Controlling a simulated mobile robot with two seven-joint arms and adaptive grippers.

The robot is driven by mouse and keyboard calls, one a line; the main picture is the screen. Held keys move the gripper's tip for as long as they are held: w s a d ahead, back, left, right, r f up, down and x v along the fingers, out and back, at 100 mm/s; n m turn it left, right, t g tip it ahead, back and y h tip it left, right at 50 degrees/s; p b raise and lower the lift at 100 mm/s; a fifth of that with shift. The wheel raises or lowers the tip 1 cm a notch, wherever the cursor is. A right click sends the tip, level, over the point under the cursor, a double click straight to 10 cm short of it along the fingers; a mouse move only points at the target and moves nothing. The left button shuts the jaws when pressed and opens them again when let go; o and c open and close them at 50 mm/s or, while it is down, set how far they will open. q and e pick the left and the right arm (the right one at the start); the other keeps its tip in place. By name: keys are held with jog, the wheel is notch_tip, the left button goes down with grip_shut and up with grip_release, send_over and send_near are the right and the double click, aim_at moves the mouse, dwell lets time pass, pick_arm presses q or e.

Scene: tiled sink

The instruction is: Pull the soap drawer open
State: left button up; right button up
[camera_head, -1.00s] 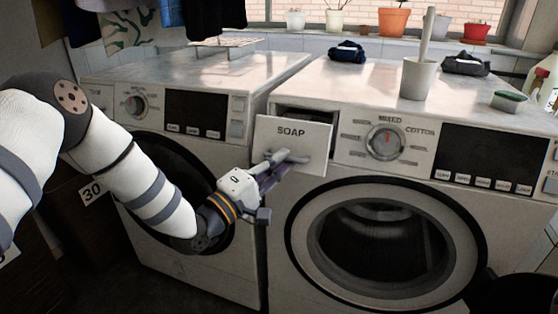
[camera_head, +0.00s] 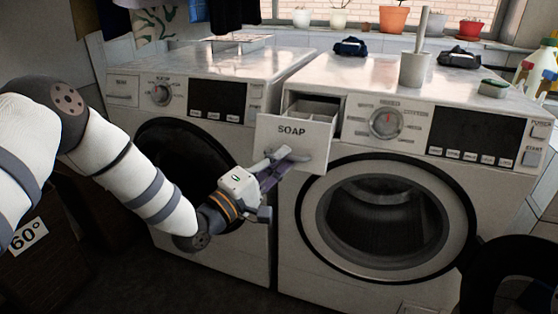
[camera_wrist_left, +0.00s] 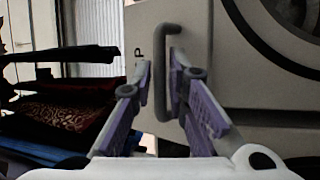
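The soap drawer (camera_head: 293,137), with a white front marked SOAP, sticks out of the right-hand washing machine (camera_head: 400,122). Its inner compartments show from above. My left gripper (camera_head: 279,157) is at the drawer's handle. In the left wrist view its two fingers (camera_wrist_left: 161,70) stand on either side of the upright grey handle bar (camera_wrist_left: 164,95). The right finger overlaps or touches the bar, and a small gap shows by the left one. My right gripper is not in view.
A second machine (camera_head: 210,75) stands at the left, behind my left arm. A white cup with a stick (camera_head: 414,70), dark folded cloths (camera_head: 350,47) and a green sponge (camera_head: 493,89) lie on the right machine. The floor in front is dark and bare.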

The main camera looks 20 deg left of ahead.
pick_arm(q)
jog(key=v, duration=1.2)
jog(key=shift+f, duration=0.15)
jog(key=s+d+f+m+g+y+p, duration=0.1)
jog(key=s+d+f+m+g+y, duration=0.15)
jog(key=s+f+g, duration=0.55)
jog(key=s+d+f+m+g+y+p, duration=0.1)
jog(key=s+d+f+m+g, duration=0.2)
jog(key=f, duration=0.8)
jog(key=s+a+f+m+g+y, duration=0.1)
jog(key=s+f+m+g, duration=0.1)
jog(key=s, duration=0.8)
jog(key=s+a+f+m+g+y, duration=0.2)
jog(key=s+g, duration=0.2)
jog(key=s, duration=0.6)
jog(key=s+a+f+m+g+y, duration=0.2)
jog(key=s+g, duration=0.2)
jog(key=s, duration=0.6)
jog(key=shift+a+p, duration=0.15)
jog(key=shift+p, duration=0.2)
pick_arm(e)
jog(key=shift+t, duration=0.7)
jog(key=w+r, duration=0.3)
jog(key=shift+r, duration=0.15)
